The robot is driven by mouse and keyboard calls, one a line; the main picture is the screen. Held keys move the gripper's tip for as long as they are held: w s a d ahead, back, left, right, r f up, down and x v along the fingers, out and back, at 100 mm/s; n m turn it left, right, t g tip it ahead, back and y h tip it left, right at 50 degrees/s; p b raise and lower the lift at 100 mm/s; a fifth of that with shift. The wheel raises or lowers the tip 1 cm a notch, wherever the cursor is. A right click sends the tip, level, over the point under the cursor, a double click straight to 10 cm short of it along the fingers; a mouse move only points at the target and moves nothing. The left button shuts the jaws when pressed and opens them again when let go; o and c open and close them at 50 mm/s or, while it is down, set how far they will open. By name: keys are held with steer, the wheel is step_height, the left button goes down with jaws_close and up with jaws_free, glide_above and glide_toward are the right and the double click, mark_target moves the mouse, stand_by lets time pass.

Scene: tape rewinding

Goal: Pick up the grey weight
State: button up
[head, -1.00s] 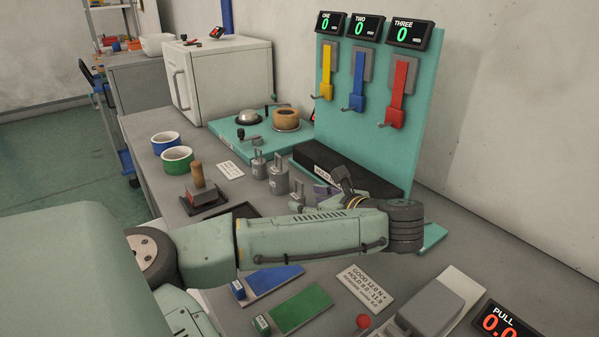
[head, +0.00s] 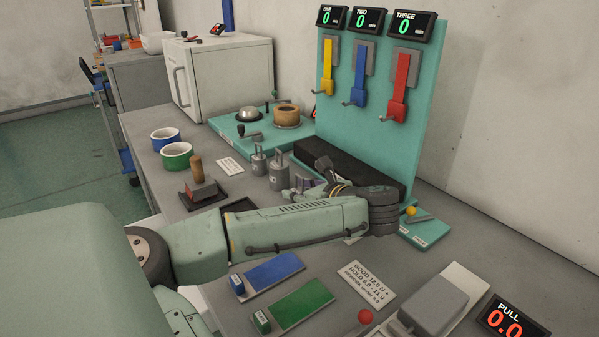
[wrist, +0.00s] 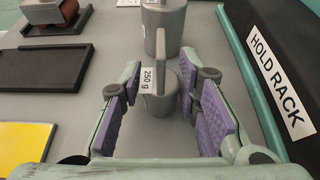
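A small grey weight (wrist: 158,103) with a 250 g label and an upright handle stands on the bench in the wrist view. My gripper (wrist: 161,82) is open, with one purple-padded finger on each side of it and visible gaps between pads and weight. In the head view my gripper (head: 312,184) is low over the bench and mostly hides this weight. A larger grey weight (wrist: 163,27) stands just beyond it, and two grey weights show in the head view, a smaller one (head: 259,163) and a larger one (head: 279,171).
The black hold rack (wrist: 270,60) runs close along the right, at the foot of the teal hook board (head: 340,130). A dark tray (wrist: 58,72) and a yellow pad (wrist: 22,145) lie at left. A stamp (head: 198,180) and two cups stand farther left.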

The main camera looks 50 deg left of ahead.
jaws_close()
steer(key=shift+r, duration=0.15)
stand_by(0.4)
